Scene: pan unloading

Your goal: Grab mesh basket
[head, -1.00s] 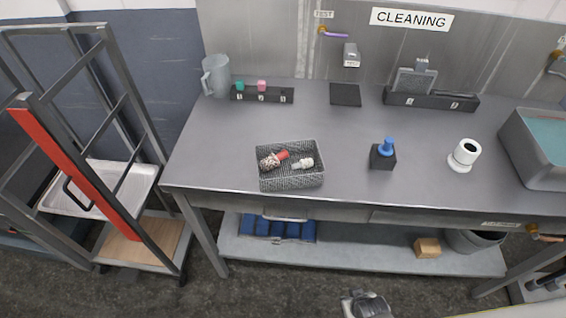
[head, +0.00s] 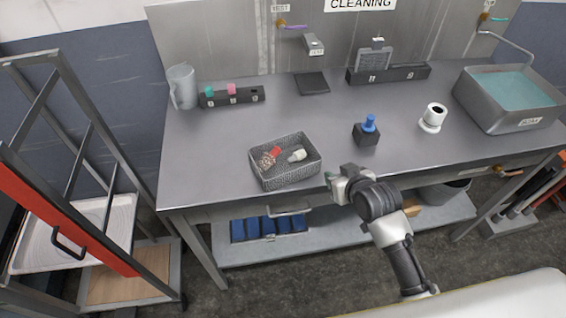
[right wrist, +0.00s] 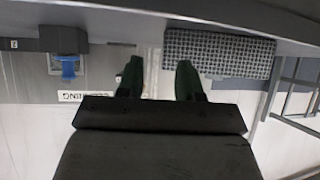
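The grey mesh basket (head: 286,174) stands upright near the front edge of the metal table, with a red-topped brush-like item and a white piece in it. My right gripper (head: 332,181) is just right of the basket's front right corner, apart from it. In the right wrist view, which appears upside down, the two dark fingers (right wrist: 158,68) are spread with nothing between them. The basket (right wrist: 222,52) shows there behind and right of the right finger. My left gripper is not in view.
A pitcher (head: 182,87) and a black rack (head: 232,96) are behind. A sink basin (head: 511,100) is at right, a rack cart (head: 75,215) at left.

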